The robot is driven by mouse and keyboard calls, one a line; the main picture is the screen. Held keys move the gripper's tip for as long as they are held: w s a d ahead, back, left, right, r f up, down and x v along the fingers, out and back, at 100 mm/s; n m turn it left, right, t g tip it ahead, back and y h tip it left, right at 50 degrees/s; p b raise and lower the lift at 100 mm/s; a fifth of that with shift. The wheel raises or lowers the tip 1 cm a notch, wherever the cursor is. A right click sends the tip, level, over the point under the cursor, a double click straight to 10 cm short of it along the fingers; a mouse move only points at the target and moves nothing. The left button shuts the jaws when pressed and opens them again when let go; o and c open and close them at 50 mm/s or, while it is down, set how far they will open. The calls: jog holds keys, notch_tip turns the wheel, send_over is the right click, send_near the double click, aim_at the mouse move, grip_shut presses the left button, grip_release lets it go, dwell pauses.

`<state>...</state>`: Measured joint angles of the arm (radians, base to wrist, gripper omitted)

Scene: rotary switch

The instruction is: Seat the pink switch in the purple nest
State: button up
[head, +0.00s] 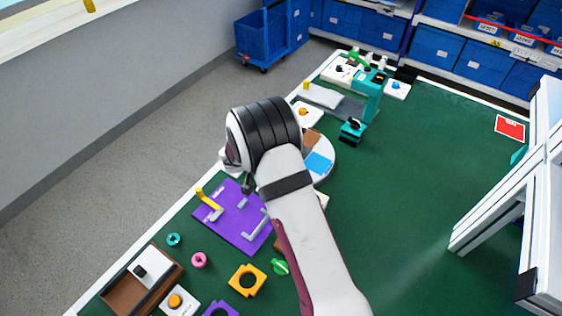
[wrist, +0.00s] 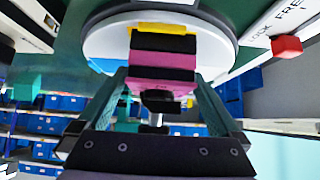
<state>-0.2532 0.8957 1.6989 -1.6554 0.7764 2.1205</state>
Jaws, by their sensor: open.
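In the wrist view, the pink switch (wrist: 162,66) is a pink and black block with a black knob-like part and a metal stem towards my gripper. My gripper (wrist: 162,82) is open, with one finger on each side of the switch in the picture. Gaps show beside the block, so I see no clear contact. In the head view, my arm hides the switch, and my gripper (head: 247,188) shows only partly, above the purple mat. A purple square piece (head: 221,309), apparently the purple nest, is cut off by the bottom edge.
An orange square nest (head: 247,281), pink ring (head: 200,260), teal ring (head: 174,239) and brown tray (head: 120,290) lie nearby. A purple mat (head: 225,228) holds yellow and grey brackets. A white round plate (head: 328,165) is partly behind my arm.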

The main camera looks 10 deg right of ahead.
jog(key=c, duration=1.4)
jog(key=shift+r, duration=0.1)
jog(key=shift+r, duration=0.3)
jog(key=r, duration=0.2)
jog(key=d+r, duration=0.1)
jog(key=r, duration=0.1)
jog(key=shift+s, duration=0.25)
jog(key=s+d+r, duration=0.6)
jog(key=d, duration=0.3)
jog(key=s+a+f, duration=0.1)
jog(key=s+a, duration=0.9)
jog(key=a, duration=0.1)
jog(key=a+f, duration=0.2)
jog(key=a, duration=0.1)
jog(key=w+a+f, duration=0.1)
jog(key=a+f, duration=0.1)
jog(key=a, duration=0.1)
jog(key=w+a+f, duration=0.1)
jog(key=a+f, duration=0.1)
jog(key=a, duration=0.2)
jog(key=shift+w+f, duration=0.2)
jog(key=shift+f, duration=0.15)
jog(key=f, duration=0.4)
jog(key=shift+w+a+f, duration=0.1)
jog(key=shift+a, duration=0.15)
